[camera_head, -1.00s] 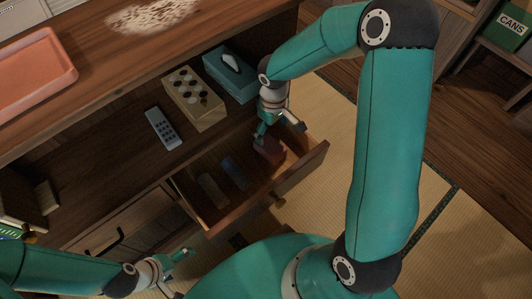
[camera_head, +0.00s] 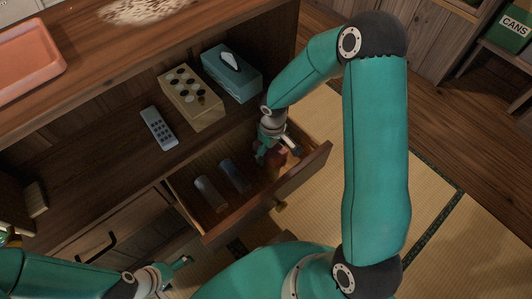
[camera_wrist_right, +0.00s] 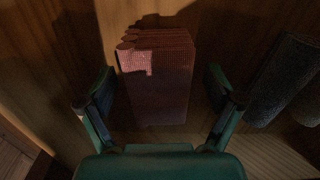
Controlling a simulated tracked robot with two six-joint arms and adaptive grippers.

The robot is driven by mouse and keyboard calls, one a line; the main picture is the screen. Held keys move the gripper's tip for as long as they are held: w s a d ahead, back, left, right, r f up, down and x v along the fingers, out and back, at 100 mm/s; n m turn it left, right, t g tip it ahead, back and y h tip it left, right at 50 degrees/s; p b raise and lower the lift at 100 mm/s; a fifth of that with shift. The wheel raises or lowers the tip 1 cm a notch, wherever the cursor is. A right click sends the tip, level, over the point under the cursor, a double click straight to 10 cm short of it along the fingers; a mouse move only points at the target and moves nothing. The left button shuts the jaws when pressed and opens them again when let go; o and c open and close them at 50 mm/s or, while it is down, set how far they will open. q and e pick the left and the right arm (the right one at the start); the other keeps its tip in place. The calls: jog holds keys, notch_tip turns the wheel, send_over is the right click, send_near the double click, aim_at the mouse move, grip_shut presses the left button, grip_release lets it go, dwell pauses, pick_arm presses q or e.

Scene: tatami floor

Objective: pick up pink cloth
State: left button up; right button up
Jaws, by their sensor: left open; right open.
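The pink cloth (camera_wrist_right: 160,85) is a folded, layered bundle at the right end of the open drawer (camera_head: 250,210). In the head view, the cloth (camera_head: 287,160) is partly hidden by my right gripper (camera_head: 268,155). In the right wrist view, my right gripper (camera_wrist_right: 160,105) is open, with one finger on each side of the cloth and visible gaps between. I cannot tell how far the fingertips are above it. My left gripper (camera_head: 180,268) is open and empty at the lower left, in front of the cabinet.
Two dark rolled items (camera_head: 209,194) lie in the drawer left of the cloth. A remote (camera_head: 159,128), a box with round pieces (camera_head: 190,98) and a teal tissue box (camera_head: 232,72) stand on the shelf above. The drawer walls are close around the cloth.

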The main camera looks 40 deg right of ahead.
jog(key=shift+c, duration=0.2)
jog(key=c, duration=1.2)
jog(key=shift+o, duration=0.2)
jog(key=shift+r, duration=0.1)
notch_tip(320, 180, up, 20)
jog(key=p, duration=0.6)
jog(key=shift+p, duration=0.3)
